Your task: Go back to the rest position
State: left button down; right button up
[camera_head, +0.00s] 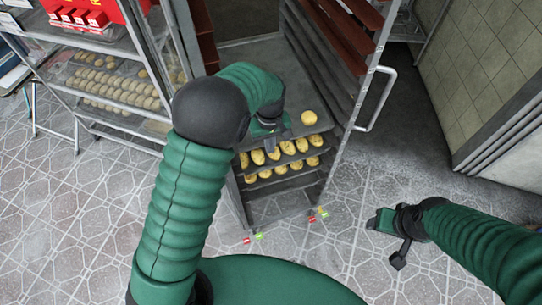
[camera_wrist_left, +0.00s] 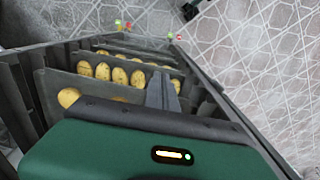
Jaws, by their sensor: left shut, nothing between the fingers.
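My left arm reaches into the rack trolley (camera_head: 290,190) from the left. My left gripper (camera_head: 270,144) is over the upper tray (camera_head: 302,95), near a lone round bun (camera_head: 309,118). In the left wrist view its dark fingers (camera_wrist_left: 162,92) are together, with nothing seen between them. They point over the trays with rows of potato-like rolls (camera_wrist_left: 120,76). My right gripper (camera_head: 379,221) is out over the floor, right of the trolley, apart from everything; its finger gap is not clear.
The trolley's door frame and handle (camera_head: 378,100) stand to the right of my left arm. A metal shelf with trays of rolls (camera_head: 118,88) and red boxes (camera_head: 95,12) is at the left. A tiled wall (camera_head: 490,80) is at the right. The tiled floor near my right gripper is clear.

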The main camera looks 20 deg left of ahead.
pick_arm(q)
jog(key=s+a+r+m+t+b, duration=0.1)
jog(key=s+a+m, duration=0.1)
jog(key=s, duration=0.7)
jog(key=s+a+r+m+t+b, duration=0.1)
jog(key=s+a+m, duration=0.1)
jog(key=s+m, duration=0.3)
jog(key=s, duration=0.4)
jog(key=shift+a+r+t, duration=0.15)
jog(key=shift+r+t, duration=0.15)
jog(key=shift+r, duration=0.1)
pick_arm(e)
jog(key=shift+s+a+f, duration=0.15)
jog(key=shift+s+f, duration=0.1)
jog(key=shift+f, duration=0.2)
jog(key=shift+s+a+f, duration=0.15)
jog(key=shift+s+f, duration=0.1)
jog(key=shift+f, duration=0.2)
pick_arm(q)
jog(key=shift+a, duration=0.1)
pick_arm(e)
jog(key=shift+w+a, duration=0.1)
